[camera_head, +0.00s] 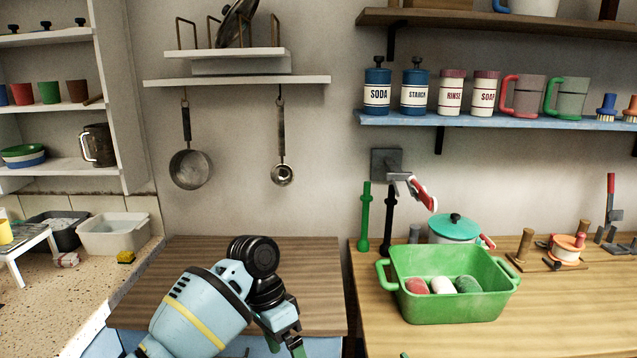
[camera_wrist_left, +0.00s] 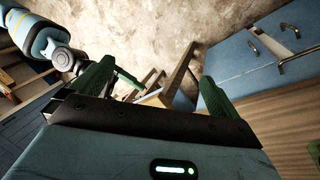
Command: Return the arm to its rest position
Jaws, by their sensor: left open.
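My left arm (camera_head: 205,308) comes in from the bottom left in the head view, bent in front of the wooden counter. My left gripper (camera_head: 290,338) points down at the counter's front edge, partly cut off by the picture's bottom. In the left wrist view its two green fingers stand wide apart, and the gripper (camera_wrist_left: 155,85) is open with nothing between them. Another blue arm part of mine (camera_wrist_left: 45,38) shows at the upper left there. A small green tip (camera_head: 403,355) at the head view's bottom edge may belong to my right gripper; its jaws cannot be made out.
The left wooden counter (camera_head: 310,265) is bare. Blue cupboard fronts (camera_wrist_left: 240,60) show in the left wrist view.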

